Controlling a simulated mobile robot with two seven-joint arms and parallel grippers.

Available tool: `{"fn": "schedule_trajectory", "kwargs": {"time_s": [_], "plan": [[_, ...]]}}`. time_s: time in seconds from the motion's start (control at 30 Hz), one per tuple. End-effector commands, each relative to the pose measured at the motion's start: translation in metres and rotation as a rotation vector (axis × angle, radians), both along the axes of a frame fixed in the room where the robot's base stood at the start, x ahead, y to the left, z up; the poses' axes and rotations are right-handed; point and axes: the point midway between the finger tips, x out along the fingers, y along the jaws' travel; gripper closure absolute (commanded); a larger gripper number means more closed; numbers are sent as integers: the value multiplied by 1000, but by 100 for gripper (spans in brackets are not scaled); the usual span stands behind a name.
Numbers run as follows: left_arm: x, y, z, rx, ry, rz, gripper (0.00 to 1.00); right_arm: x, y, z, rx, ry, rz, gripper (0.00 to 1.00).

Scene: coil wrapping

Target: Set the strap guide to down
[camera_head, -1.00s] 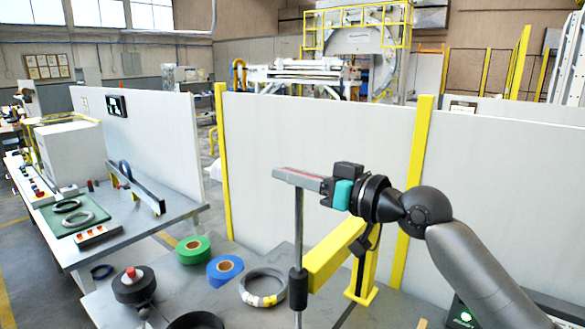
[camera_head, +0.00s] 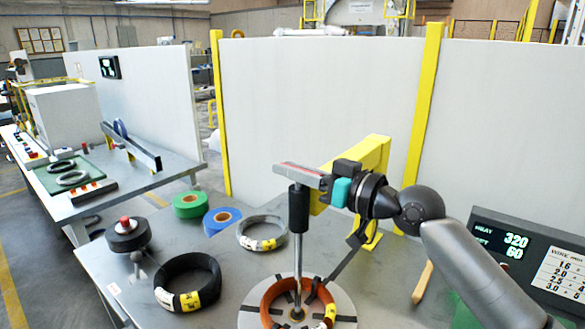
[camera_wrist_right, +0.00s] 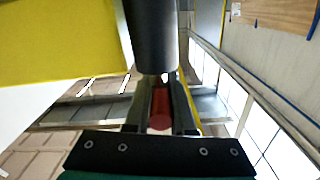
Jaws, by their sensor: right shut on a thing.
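The strap guide is a thin grey vertical rod (camera_head: 298,250) that passes through a black sleeve (camera_head: 298,208) on a yellow bracket (camera_head: 362,160). My right gripper (camera_head: 300,174) is at the top of the rod, just above the sleeve. Its fingers are shut on the guide's red handle (camera_wrist_right: 160,108), seen between them in the right wrist view. The rod's lower end reaches into the ring of an orange coil (camera_head: 268,296) on a round grey plate (camera_head: 345,306). Whether it touches the plate I cannot tell. My left gripper is not in view.
A black coil (camera_head: 188,283), a grey coil (camera_head: 262,233), and green (camera_head: 191,205) and blue (camera_head: 222,219) tape rolls lie on the table. A red-knobbed black drum (camera_head: 128,235) stands at left. A display box (camera_head: 530,258) is at right. A white partition (camera_head: 290,110) stands behind.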

Motion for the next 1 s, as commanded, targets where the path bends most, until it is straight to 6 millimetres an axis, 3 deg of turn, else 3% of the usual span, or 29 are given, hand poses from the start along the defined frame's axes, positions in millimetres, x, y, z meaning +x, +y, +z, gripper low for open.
{"fn": "schedule_trajectory", "kwargs": {"time_s": [0.43, 0.47, 0.7, 1.0], "plan": [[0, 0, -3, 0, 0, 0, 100, -1, 1, -10, -6, 13, 4, 100], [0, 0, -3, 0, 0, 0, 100, -1, 1, -10, -6, 14, 4, 76], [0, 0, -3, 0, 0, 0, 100, -1, 1, -7, -4, 8, 3, 49], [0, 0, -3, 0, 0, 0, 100, -1, -1, -5, 0, 3, 0, 48]]}}
